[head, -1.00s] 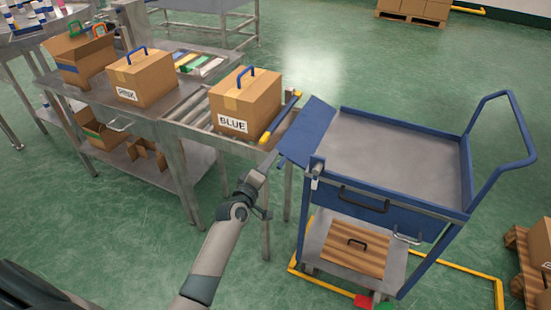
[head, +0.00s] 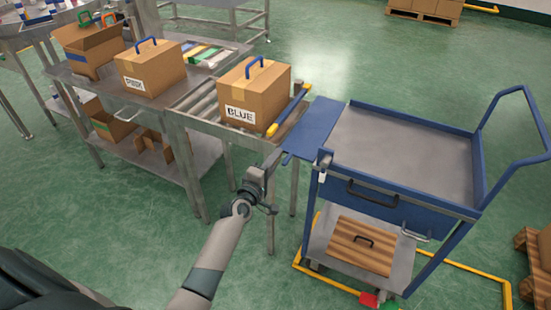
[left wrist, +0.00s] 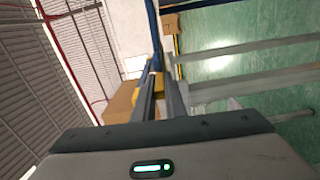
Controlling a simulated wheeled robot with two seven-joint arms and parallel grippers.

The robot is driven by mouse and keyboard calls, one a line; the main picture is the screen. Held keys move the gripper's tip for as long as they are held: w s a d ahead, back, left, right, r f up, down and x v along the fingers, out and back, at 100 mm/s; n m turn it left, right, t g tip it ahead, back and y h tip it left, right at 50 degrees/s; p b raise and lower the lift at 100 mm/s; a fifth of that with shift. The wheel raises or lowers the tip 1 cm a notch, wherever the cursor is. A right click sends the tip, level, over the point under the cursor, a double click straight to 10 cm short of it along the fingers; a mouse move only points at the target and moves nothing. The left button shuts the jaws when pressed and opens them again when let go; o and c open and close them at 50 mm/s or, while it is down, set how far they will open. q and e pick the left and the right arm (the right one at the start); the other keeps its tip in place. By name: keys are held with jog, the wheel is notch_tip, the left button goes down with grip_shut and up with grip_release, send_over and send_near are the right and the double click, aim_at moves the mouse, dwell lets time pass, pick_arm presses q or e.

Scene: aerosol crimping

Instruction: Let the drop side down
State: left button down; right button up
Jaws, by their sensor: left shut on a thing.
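The drop side (head: 314,126) is the blue panel on the left end of the blue cart (head: 400,155). It sticks out nearly level from the cart's left edge towards the roller conveyor. My left gripper (head: 273,160) is shut on the panel's near outer corner. In the left wrist view the fingers (left wrist: 160,97) close on the panel, which shows edge-on as a thin blue strip (left wrist: 153,35). The exact contact is small and partly hidden. My right gripper is not in view.
A box marked BLUE (head: 257,92) stands on the roller conveyor (head: 198,100), beside a blue bar with yellow ends (head: 290,110). Another labelled box (head: 152,68) stands on the bench. The cart's top tray is empty.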

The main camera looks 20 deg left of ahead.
pick_arm(q)
jog(key=c, duration=1.8)
grip_release()
jog(key=shift+s, duration=0.1)
